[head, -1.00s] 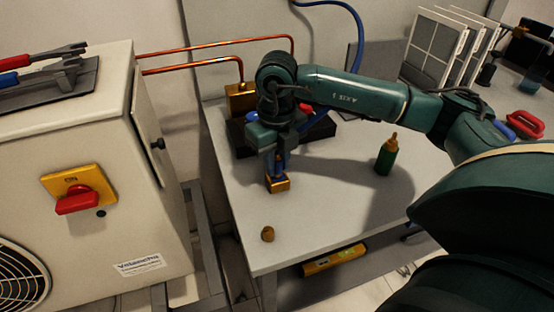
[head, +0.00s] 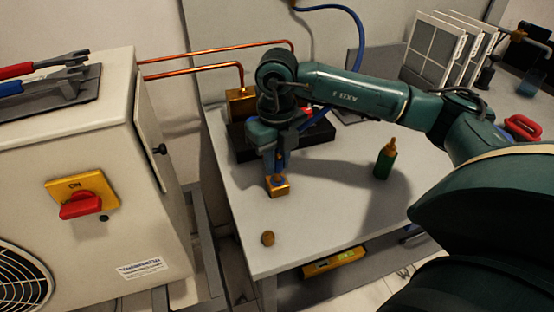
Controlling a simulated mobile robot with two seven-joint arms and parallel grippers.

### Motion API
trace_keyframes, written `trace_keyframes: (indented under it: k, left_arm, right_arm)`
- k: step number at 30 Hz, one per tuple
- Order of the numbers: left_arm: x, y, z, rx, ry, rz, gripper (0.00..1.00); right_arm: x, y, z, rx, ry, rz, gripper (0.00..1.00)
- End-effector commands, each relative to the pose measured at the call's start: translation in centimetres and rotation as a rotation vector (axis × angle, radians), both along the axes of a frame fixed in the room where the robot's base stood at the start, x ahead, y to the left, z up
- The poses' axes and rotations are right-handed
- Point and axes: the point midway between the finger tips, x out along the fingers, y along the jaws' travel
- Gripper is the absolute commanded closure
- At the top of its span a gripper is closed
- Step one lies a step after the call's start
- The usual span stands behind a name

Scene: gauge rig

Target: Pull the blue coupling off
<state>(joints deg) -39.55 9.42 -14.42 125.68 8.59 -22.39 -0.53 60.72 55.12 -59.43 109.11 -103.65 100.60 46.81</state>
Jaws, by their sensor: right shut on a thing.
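My right gripper (head: 277,166) points down over a small brass block (head: 279,188) on the bench. It is shut on the blue coupling (head: 281,159), which shows only as a narrow blue strip between the fingers. A brass-coloured fitting shows on top of the block just under the fingertips. I cannot tell whether the coupling still touches it. My left gripper is not in view.
A brass cap (head: 268,238) lies near the bench's (head: 320,215) front edge. A green bottle (head: 385,160) stands to the right. A larger brass block (head: 241,103) with copper pipes and a blue hose (head: 349,15) are behind. A beige unit (head: 120,225) stands left.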

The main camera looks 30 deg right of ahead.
Motion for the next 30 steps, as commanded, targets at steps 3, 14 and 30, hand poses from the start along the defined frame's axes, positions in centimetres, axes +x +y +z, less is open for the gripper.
trace_keyframes:
  k: [3, 14, 30]
  left_arm:
    - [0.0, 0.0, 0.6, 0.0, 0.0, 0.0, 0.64]
    - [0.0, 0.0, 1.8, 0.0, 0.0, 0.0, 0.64]
    - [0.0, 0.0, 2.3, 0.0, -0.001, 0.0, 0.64]
  right_arm:
    - [0.0, 0.0, 0.9, 0.0, -0.001, 0.001, 1.0]
    - [0.0, 0.0, 2.7, 0.0, -0.001, 0.0, 1.0]
    - [0.0, 0.0, 3.4, 0.0, -0.001, 0.0, 1.0]
